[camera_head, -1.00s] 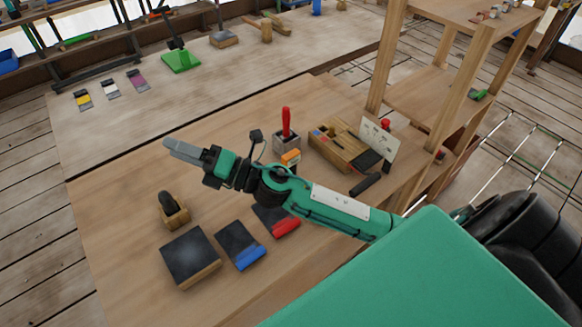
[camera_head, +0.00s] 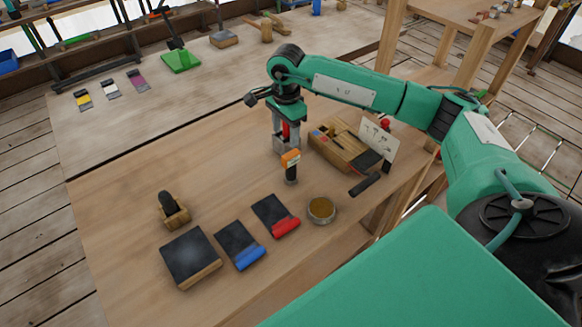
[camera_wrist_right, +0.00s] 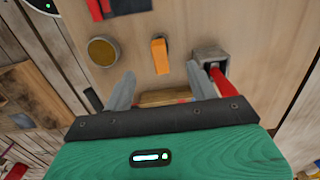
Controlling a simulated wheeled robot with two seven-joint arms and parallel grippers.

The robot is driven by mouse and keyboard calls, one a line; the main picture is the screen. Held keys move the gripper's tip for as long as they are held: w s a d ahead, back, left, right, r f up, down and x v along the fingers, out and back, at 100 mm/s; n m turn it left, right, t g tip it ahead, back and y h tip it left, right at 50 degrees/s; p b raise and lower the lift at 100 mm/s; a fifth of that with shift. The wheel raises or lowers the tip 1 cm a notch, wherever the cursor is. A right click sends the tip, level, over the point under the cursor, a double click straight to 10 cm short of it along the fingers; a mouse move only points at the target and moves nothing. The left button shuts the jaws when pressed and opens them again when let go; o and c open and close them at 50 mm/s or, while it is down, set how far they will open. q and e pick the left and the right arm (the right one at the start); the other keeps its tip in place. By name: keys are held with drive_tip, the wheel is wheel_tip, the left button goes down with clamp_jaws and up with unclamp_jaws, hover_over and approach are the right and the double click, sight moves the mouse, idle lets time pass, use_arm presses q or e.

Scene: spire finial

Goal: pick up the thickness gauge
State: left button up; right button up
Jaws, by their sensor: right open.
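The thickness gauge appears to be the upright device with an orange head and dark lower body (camera_head: 291,163), standing on the wooden table. In the right wrist view its orange part (camera_wrist_right: 160,57) shows beyond the fingertips, between their lines. My right gripper (camera_head: 286,143) points down just behind the gauge in the head view. It is open, with nothing seen between its fingers in the right wrist view (camera_wrist_right: 163,82). Whether it touches the gauge cannot be told. My left gripper is not in view.
A red-handled tool (camera_wrist_right: 219,80) stands in a grey block (camera_wrist_right: 208,58) close beside one finger. A round tin (camera_head: 321,211), red-edged pad (camera_head: 272,214) and blue-edged pad (camera_head: 238,244) lie nearer. A wooden box (camera_head: 338,148) and white card (camera_head: 379,145) stand right.

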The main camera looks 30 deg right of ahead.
sight(291, 162)
drive_tip(key=shift+d+f, duration=0.2)
drive_tip(key=shift+d, duration=0.25)
wheel_tip(291, 162, down, 8)
drive_tip(key=p, duration=0.2)
drive_tip(key=shift+r+p, duration=0.15)
drive_tip(key=shift+p, duration=0.15)
drive_tip(key=shift+d+f+p, duration=0.15)
drive_tip(key=shift+f+p, duration=0.3)
drive_tip(key=f, duration=0.1)
drive_tip(key=f+p, duration=0.2)
drive_tip(key=f, duration=0.1)
drive_tip(key=shift+d, duration=0.25)
drive_tip(key=shift+f, duration=0.3)
drive_tip(key=c, duration=1.2)
drive_tip(key=shift+o, duration=0.2)
